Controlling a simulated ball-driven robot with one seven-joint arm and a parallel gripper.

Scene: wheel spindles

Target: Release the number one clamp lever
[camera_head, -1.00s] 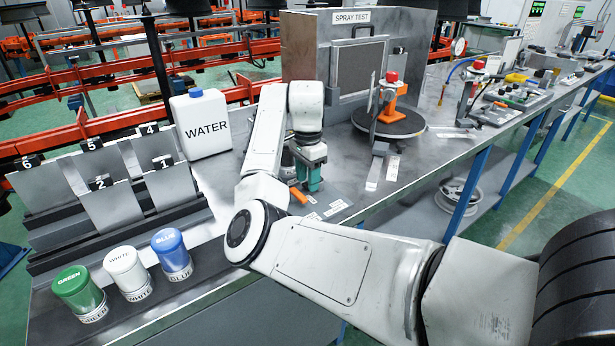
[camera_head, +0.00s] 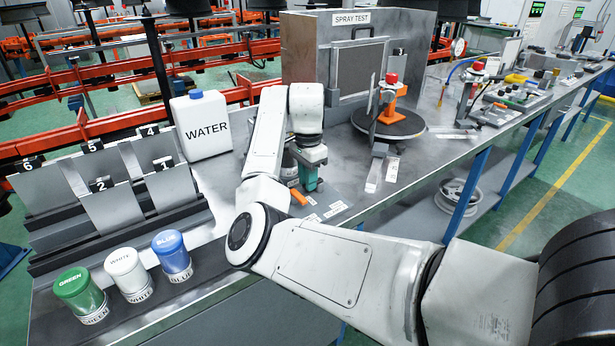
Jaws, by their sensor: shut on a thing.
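My gripper (camera_head: 309,166) hangs fingers-down over the bench, left of the turntable. It is shut on a teal-green object (camera_head: 311,183), which is small in the picture and partly hidden by the gripper and arm. A short orange piece (camera_head: 299,197) lies just below and left of it. I cannot tell whether they are joined. An orange fixture (camera_head: 393,101) with a red top stands on the round dark turntable (camera_head: 397,125), to the right of my gripper and apart from it. No clamp lever marked one can be made out.
Numbered grey panels (camera_head: 115,207) stand at the left, behind green (camera_head: 78,291), white (camera_head: 126,268) and blue (camera_head: 172,253) jars. A water jug (camera_head: 203,128) and the spray test box (camera_head: 303,55) stand behind my arm. Fixtures and small parts line the bench's far right.

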